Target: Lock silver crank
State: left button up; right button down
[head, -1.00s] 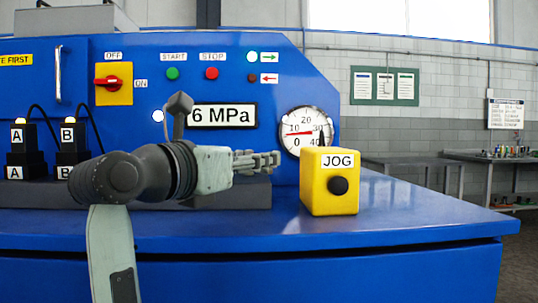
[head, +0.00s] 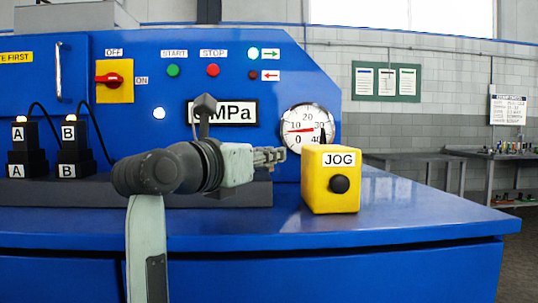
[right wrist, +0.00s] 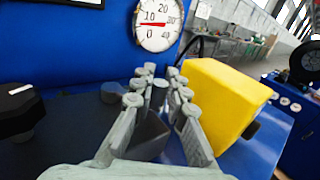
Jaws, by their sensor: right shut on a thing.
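My right gripper (head: 270,156) reaches in from the left in front of the dark plinth, its tips just left of the yellow JOG box. In the right wrist view the right gripper (right wrist: 158,80) has its fingers shut around a small dark grey upright grip, which I take to be the silver crank (right wrist: 159,96). A dark block lies below it between the fingers. The crank is mostly hidden by the fingers in the right wrist view, and I cannot make it out in the head view. Its turned position cannot be told. My left gripper is not in view.
The yellow JOG box (head: 331,185) stands close to the right of the fingers. The pressure gauge (head: 307,129) is behind. A black knob (right wrist: 18,108) with a white mark is at the left of the wrist view. The blue bench top (head: 430,215) is clear at the right.

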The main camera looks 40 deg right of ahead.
jog(key=shift+w+d+n+t+y, duration=0.1)
jog(key=shift+d+n+t+y, duration=0.25)
jog(key=shift+n+t, duration=0.5)
jog(key=c, duration=1.5)
grip_release()
jog(key=v, duration=1.2)
